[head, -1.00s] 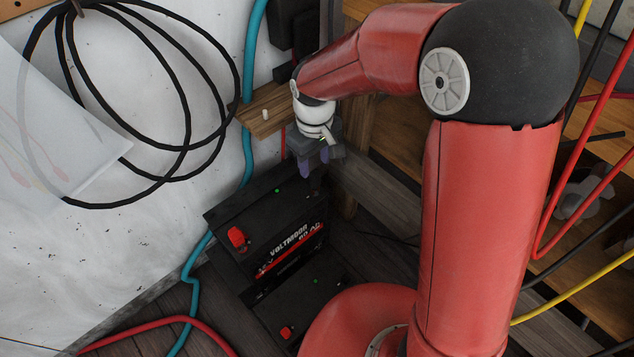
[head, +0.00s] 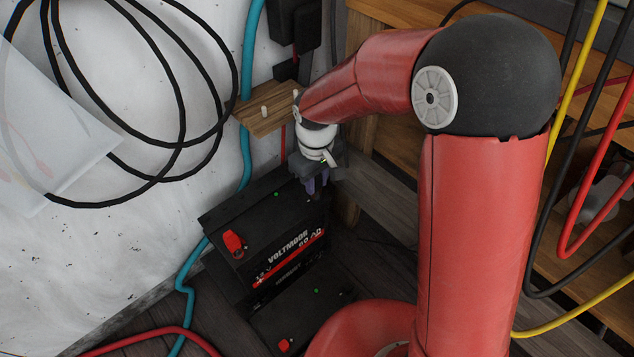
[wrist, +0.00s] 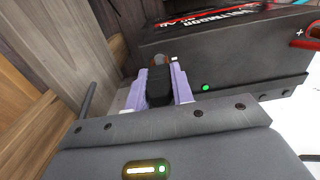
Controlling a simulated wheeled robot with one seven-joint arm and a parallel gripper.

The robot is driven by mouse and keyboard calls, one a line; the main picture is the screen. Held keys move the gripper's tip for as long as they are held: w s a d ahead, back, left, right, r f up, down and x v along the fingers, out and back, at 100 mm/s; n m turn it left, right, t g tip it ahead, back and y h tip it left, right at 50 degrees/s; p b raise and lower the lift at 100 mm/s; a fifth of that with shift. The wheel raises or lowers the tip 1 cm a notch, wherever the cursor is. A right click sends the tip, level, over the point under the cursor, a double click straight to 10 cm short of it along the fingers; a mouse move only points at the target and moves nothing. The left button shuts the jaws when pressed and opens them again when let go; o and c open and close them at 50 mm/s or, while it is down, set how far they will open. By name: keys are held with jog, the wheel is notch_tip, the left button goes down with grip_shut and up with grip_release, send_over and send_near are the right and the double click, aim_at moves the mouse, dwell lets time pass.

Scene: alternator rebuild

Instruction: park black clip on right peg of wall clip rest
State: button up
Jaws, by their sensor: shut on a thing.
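My gripper (head: 318,186) points down at the far right end of the upper battery (head: 285,245). In the wrist view its lavender fingers (wrist: 158,92) are shut on the black clip (wrist: 160,82). A small copper-coloured tip shows past the clip, close to the battery's edge; I cannot tell whether it touches a terminal. The clip is hidden in the head view. The wall clip rest (head: 262,126) is a wooden board on the wall, up and left of my gripper. Its left peg (head: 265,112) and right peg (head: 296,94) are both pale and look empty, the right one close to my arm.
A red terminal cover (head: 233,242) sits on the upper battery's left end. A second battery (head: 300,315) is lower in front. A teal hose (head: 248,60) and black cable loops (head: 180,120) hang along the white wall. A wooden bench (head: 395,140) stands right of my gripper.

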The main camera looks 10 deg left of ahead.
notch_tip(320, 180, up, 4)
jog(key=p, duration=0.3)
dwell(0.6)
notch_tip(320, 180, up, 24)
jog(key=p, duration=1)
jog(key=w+a+f, duration=0.1)
jog(key=w, duration=0.2)
jog(key=w+a+f+b, duration=0.1)
jog(key=w+a, duration=0.1)
jog(key=w, duration=0.1)
jog(key=w+a+f+b, duration=0.1)
jog(key=w+a, duration=0.1)
jog(key=w, duration=0.2)
jog(key=shift+a+f, duration=0.2)
jog(key=shift+f, duration=0.15)
jog(key=shift+f+b, duration=0.35)
jog(key=shift+f, duration=0.2)
